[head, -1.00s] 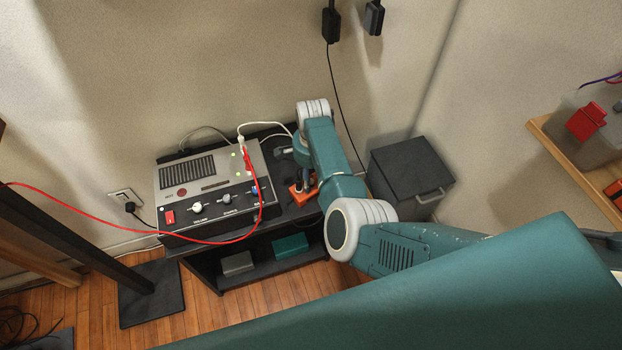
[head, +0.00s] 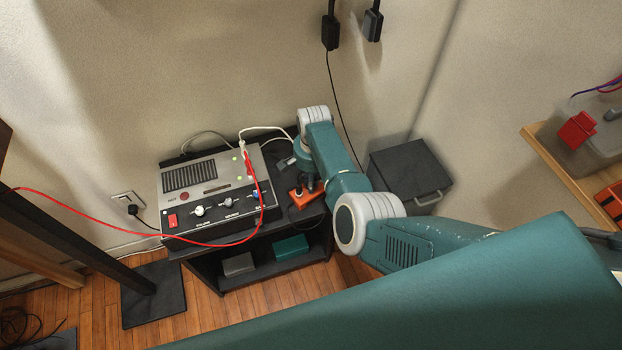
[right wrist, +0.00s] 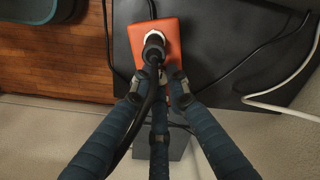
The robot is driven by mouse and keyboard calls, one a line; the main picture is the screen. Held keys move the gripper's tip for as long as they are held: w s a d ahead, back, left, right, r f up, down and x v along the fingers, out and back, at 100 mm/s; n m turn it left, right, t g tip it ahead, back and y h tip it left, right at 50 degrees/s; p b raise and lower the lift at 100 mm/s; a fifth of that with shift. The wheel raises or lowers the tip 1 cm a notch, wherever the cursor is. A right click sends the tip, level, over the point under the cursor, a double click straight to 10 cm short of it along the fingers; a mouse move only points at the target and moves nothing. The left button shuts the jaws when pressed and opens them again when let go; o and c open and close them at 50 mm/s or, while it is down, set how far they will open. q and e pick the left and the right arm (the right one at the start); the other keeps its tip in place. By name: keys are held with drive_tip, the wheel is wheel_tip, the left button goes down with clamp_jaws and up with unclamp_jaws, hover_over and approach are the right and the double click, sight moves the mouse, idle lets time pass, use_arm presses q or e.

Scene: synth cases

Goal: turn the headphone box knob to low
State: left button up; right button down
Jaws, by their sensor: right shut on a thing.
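The headphone box (head: 308,197) is small and orange and lies on the right part of the black shelf unit's top; it also shows in the right wrist view (right wrist: 179,36). A black plug (right wrist: 153,48) with a pale hex collar stands in it, with a black cable running back past the fingers. My right gripper (right wrist: 160,82) has three dark fingers closed over the box beside the plug. It is shut on the knob, which is mostly hidden between the fingertips; its setting cannot be read. My left gripper is not in view.
A grey control unit (head: 190,177) with knobs and a red switch stands left of the orange box. A red cable (head: 110,222) crosses its front and a white cable (head: 268,128) runs behind. A dark lidded bin (head: 410,170) stands to the right.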

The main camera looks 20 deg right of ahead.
drive_tip(key=n+p, duration=0.1)
drive_tip(key=n, duration=0.2)
drive_tip(key=shift+r+n, duration=0.1)
drive_tip(key=shift+n, duration=0.3)
drive_tip(key=n+p, duration=0.1)
drive_tip(key=n, duration=0.2)
drive_tip(key=shift+n, duration=0.3)
drive_tip(key=n, duration=0.3)
drive_tip(key=shift+d+n, duration=0.1)
drive_tip(key=shift+n, duration=2.4)
drive_tip(key=c, duration=1.7)
unclamp_jaws()
